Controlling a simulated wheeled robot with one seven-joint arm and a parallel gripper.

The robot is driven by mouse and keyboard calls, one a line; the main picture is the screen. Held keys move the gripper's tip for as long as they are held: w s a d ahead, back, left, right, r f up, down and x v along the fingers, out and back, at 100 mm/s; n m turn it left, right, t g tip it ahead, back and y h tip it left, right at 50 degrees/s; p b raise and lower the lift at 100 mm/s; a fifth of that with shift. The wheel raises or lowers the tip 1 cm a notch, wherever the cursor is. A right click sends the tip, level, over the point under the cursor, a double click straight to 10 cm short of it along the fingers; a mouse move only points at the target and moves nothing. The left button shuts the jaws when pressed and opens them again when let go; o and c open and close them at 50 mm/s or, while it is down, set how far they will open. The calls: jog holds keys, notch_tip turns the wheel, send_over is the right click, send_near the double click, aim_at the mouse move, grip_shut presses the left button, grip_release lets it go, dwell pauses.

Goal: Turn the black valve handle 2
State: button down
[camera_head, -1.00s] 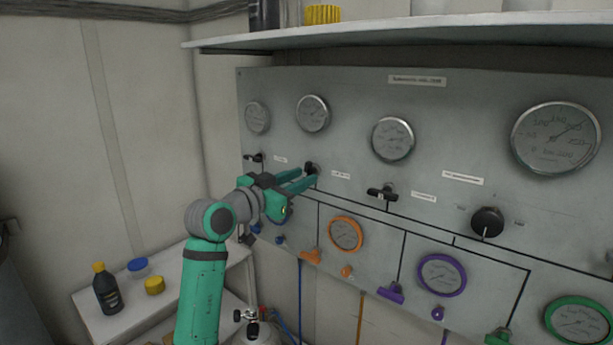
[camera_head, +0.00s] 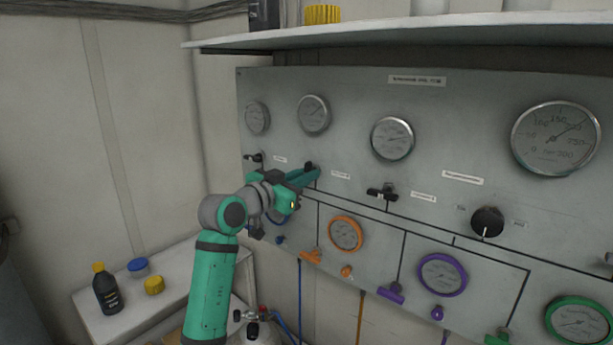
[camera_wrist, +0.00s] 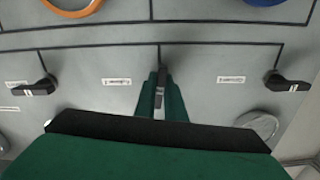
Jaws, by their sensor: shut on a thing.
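Black valve handle 2 (camera_head: 309,167) is the middle of three black handles on the grey panel, below a round gauge, and is mostly hidden by my fingers in the head view. In the wrist view it shows as a dark bar (camera_wrist: 160,88) with a pale mark, lying up-down in the picture. My gripper (camera_head: 313,173) reaches it from the lower left. Its green fingers (camera_wrist: 162,96) stand on both sides of the handle and are shut on it. The neighbouring black handles lie crosswise in the wrist view, at left (camera_wrist: 38,87) and right (camera_wrist: 287,84).
Another black handle (camera_head: 382,194) and a black knob (camera_head: 487,222) are to the right. Orange (camera_head: 346,233) and purple (camera_head: 442,274) gauges sit below. A shelf (camera_head: 420,31) overhangs the panel. A side table (camera_head: 150,306) with a bottle (camera_head: 106,290) stands lower left.

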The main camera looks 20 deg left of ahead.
jog(key=shift+m, duration=0.3)
jog(key=m, duration=0.2)
jog(key=shift+m, duration=0.4)
jog(key=m, duration=0.4)
jog(key=shift+a+m, duration=0.1)
jog(key=shift+m, duration=0.2)
jog(key=m, duration=0.4)
jog(key=shift+m, duration=2)
jog(key=c, duration=1.8)
grip_release()
jog(key=shift+r, duration=0.1)
jog(key=shift+c, duration=0.2)
